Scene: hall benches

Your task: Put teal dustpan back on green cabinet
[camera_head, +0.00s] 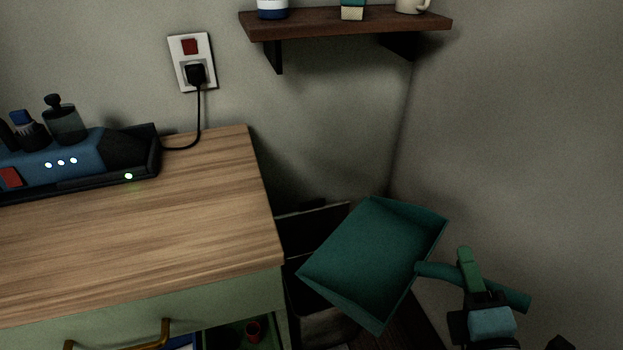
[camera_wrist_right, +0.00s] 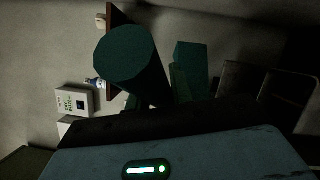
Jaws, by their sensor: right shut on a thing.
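The teal dustpan (camera_head: 372,255) is in the air to the right of the green cabinet (camera_head: 130,312), tilted, with its handle toward the lower right. My right gripper (camera_head: 470,275) is shut on the dustpan's handle. In the right wrist view the round handle end (camera_wrist_right: 125,55) is large and close, with part of the pan (camera_wrist_right: 192,65) behind it. The cabinet has a wooden top, a green front and a brass handle. The dustpan is apart from the cabinet top's right edge. My left gripper is not in view.
A black tray (camera_head: 150,150) with a blue device and bottles stands at the top's back left, its cord running to a wall socket (camera_head: 192,62). A wooden shelf (camera_head: 345,24) with several items hangs above. A dark bin-like object stands below the dustpan. The cabinet top's front and right are clear.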

